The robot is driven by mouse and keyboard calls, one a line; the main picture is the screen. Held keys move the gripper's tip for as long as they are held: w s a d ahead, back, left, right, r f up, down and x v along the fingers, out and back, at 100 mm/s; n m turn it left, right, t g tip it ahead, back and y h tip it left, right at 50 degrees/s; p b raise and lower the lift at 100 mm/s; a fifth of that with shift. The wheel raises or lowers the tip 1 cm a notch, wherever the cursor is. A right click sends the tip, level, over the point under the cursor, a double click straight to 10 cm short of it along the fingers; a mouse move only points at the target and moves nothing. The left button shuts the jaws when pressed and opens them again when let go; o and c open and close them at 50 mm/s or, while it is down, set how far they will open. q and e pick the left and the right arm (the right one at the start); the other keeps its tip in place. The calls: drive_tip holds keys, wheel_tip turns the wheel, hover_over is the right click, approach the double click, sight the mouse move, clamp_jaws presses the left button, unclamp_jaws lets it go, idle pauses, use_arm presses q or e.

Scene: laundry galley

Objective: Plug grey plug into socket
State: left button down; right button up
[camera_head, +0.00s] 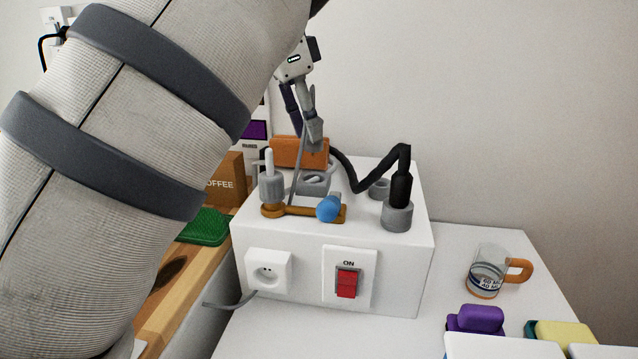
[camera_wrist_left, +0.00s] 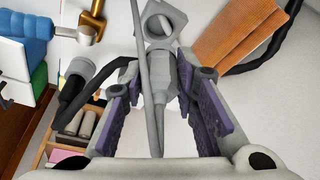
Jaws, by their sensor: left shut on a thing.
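My left gripper (camera_head: 311,132) is above the back of a white box, pointing down. It is shut on the grey plug (camera_wrist_left: 161,75), which sits between the purple-padded fingers (camera_wrist_left: 160,105) in the left wrist view. A thin grey cable (camera_head: 298,172) hangs in front of the plug. Below it on the box is a grey holder with a square opening (camera_head: 313,183); I cannot tell whether the plug is clear of it. A white round socket (camera_head: 267,270) is on the box's front face, left of a red ON switch (camera_head: 347,283). The socket looks empty. My right gripper is out of view.
On the white box (camera_head: 390,265) stand a black plug (camera_head: 401,187) in a grey cup, a white-tipped piece (camera_head: 270,180), a blue-handled hammer (camera_head: 328,208) and an orange block (camera_head: 288,151). A mug (camera_head: 486,272) stands right. My left arm covers the left side.

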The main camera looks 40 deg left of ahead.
sight(306, 143)
use_arm(q)
drive_tip(key=shift+f, duration=2.75)
